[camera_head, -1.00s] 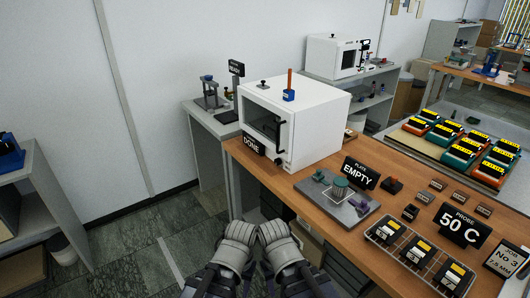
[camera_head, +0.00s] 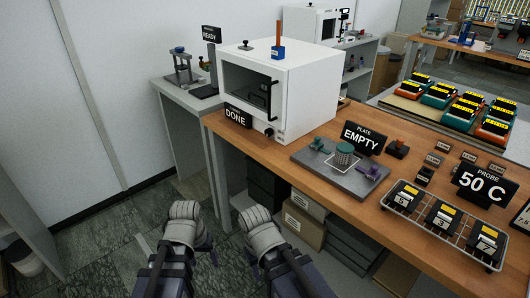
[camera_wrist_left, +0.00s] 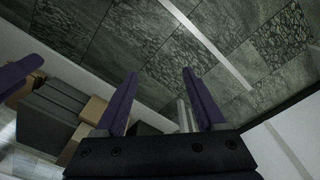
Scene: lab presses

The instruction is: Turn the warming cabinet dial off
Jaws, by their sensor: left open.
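The warming cabinet (camera_head: 300,85) is a white box with a dark window and a black handle, on the wooden bench in the head view. Its dial (camera_head: 269,132) is a small dark knob low on the front, right of the DONE sign (camera_head: 237,117). The dial's pointer setting is too small to read. My left gripper (camera_wrist_left: 160,72) has its two purple fingers apart and nothing between them in the left wrist view, over the floor. In the head view both my arms are low in front of the bench, apart from the dial. The right gripper's jaws do not show clearly.
A wire rack (camera_head: 387,202) of numbered blocks stands farther right. Boxes (camera_head: 303,226) sit under the bench. The floor before the bench is clear.

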